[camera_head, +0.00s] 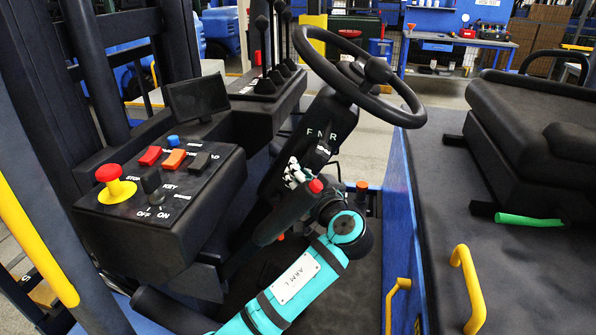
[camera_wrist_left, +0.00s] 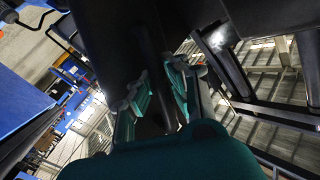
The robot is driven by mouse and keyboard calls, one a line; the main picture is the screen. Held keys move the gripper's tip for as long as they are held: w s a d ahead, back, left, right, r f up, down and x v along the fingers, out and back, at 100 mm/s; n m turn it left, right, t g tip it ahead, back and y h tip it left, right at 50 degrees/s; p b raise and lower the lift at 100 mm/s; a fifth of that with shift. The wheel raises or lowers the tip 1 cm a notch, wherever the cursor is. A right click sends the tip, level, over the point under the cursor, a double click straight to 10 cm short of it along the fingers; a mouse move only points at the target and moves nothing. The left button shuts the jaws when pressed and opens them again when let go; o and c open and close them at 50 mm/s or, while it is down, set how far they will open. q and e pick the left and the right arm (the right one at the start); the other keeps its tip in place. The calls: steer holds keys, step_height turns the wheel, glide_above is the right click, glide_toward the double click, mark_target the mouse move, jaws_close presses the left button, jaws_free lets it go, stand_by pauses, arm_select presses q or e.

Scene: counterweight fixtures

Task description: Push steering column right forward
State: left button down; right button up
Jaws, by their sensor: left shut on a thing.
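The black steering column (camera_head: 318,128) slopes up to the steering wheel (camera_head: 384,73) in the middle of the head view, with "F N R" marked on it. My left gripper (camera_head: 295,172) is at the column's lower part, partly hidden behind a dark cylinder with a red cap (camera_head: 316,186). In the left wrist view, the two teal fingers of my left gripper (camera_wrist_left: 158,95) stand on both sides of a dark bar-like part of the column (camera_wrist_left: 150,45) and are shut on it. The exact contact is too dark to see. My right gripper is in neither view.
A control box with a red stop knob (camera_head: 109,174) and several switches is left of the column. Black levers (camera_head: 265,60) stand behind it. A black seat (camera_head: 540,110) and a yellow handle (camera_head: 467,288) are at the right. Dark floor lies below the column.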

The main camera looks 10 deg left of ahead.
arm_select(q)
steer(key=shift+n+g, duration=0.3)
steer(key=shift+n, duration=0.3)
steer(key=a, duration=0.1)
steer(key=a+r+p, duration=0.1)
steer(key=a, duration=0.1)
steer(key=a+r, duration=0.1)
steer(key=a, duration=0.1)
steer(key=shift+a+r+p, duration=0.2)
steer(key=shift+r+p, duration=0.05)
steer(key=shift+p, duration=0.15)
steer(key=c, duration=1.6)
jaws_free()
steer(key=shift+d+h, duration=0.15)
steer(key=shift+h, duration=0.15)
steer(key=shift+o, duration=0.2)
steer(key=v, duration=0.7)
steer(key=shift+s+d, duration=0.2)
